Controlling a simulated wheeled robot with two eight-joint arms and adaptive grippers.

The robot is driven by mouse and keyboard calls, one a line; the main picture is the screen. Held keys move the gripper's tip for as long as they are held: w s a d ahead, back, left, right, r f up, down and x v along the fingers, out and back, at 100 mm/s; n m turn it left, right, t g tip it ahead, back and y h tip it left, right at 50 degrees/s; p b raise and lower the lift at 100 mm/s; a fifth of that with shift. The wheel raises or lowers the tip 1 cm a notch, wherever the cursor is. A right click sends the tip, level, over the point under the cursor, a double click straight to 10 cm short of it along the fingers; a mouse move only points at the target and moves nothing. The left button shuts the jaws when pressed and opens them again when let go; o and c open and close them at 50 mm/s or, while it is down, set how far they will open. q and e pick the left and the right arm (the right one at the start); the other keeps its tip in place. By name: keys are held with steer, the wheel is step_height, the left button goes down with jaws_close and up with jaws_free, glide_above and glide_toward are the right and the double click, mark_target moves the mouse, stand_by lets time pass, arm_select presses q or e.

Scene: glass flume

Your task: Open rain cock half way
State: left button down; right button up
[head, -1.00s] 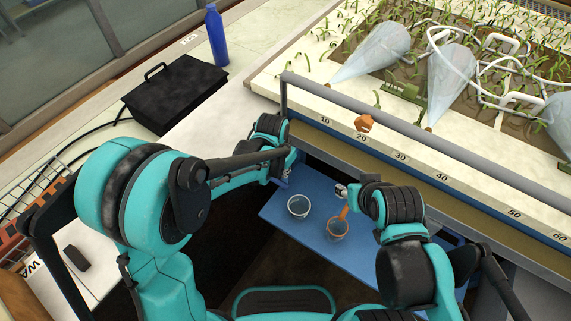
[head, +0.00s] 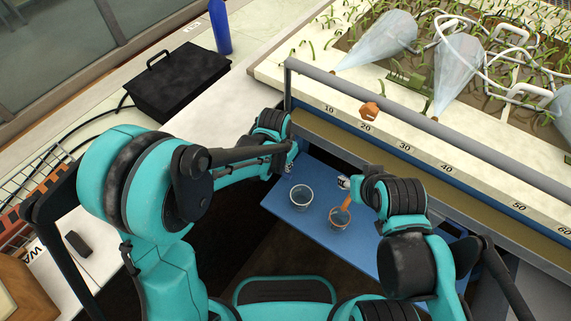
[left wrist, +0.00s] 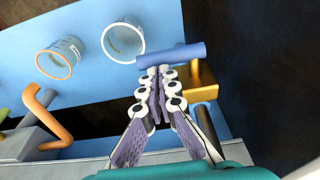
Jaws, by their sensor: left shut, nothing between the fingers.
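A valve with a blue bar handle (left wrist: 172,56) and a brass-coloured body (left wrist: 202,86) shows in the left wrist view; I take it to be the rain cock. My left gripper (left wrist: 157,80) is shut and empty, its fingertips right at the blue bar. I cannot tell whether they touch it. In the head view my left gripper (head: 291,162) is small, under the flume's near left corner, and the valve is hidden there. My right gripper (head: 344,183) is by an orange bent pipe (head: 348,202); its fingers are too small to read.
Two clear cups, one left (head: 301,197) and one orange-rimmed (head: 339,219), stand on a blue shelf (head: 318,178) beneath the flume.

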mark_target(290, 175)
arm_select(q)
steer(key=shift+s+d+f, duration=0.15)
steer(key=shift+d+f, duration=0.05)
steer(key=shift+f, duration=0.1)
steer(key=shift+d+f+b, duration=0.15)
steer(key=shift+f+b, duration=0.15)
steer(key=shift+b, duration=0.2)
steer(key=shift+s+d+f+t+y+b, duration=0.25)
steer(key=shift+f+t+y+b, duration=0.1)
steer(key=shift+f+t+y, duration=0.2)
steer(key=shift+f+b, duration=0.75)
steer(key=shift+f, duration=0.2)
